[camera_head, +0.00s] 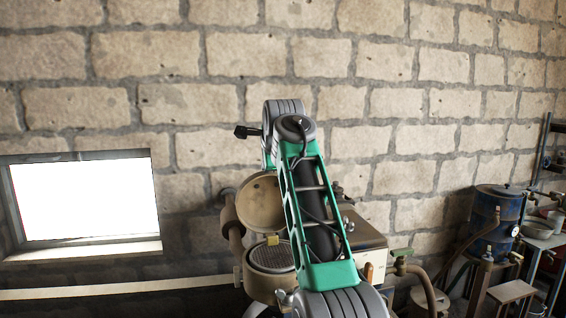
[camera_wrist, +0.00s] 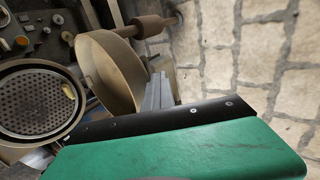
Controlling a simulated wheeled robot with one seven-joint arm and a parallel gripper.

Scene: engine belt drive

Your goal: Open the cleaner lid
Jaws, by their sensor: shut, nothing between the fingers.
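The round tan cleaner lid (camera_head: 258,197) stands tilted up, away from the cleaner body (camera_head: 262,287), whose round opening with a perforated grey plate (camera_head: 270,259) is uncovered. In the wrist view the lid (camera_wrist: 112,70) stands on edge beside the opening, and the perforated plate (camera_wrist: 35,108) shows at the left with a small yellow piece on its rim. My gripper (camera_wrist: 158,88) is shut and empty, with its grey fingers close beside the lid's outer edge. I cannot tell whether they touch.
A brown cylinder (camera_head: 231,218) with a pipe stands left of the lid. A pale box-shaped housing (camera_head: 366,238) is behind my arm at the right. A blue drum (camera_head: 494,218) and stools stand farther right. A stone wall (camera_head: 390,90) closes the back.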

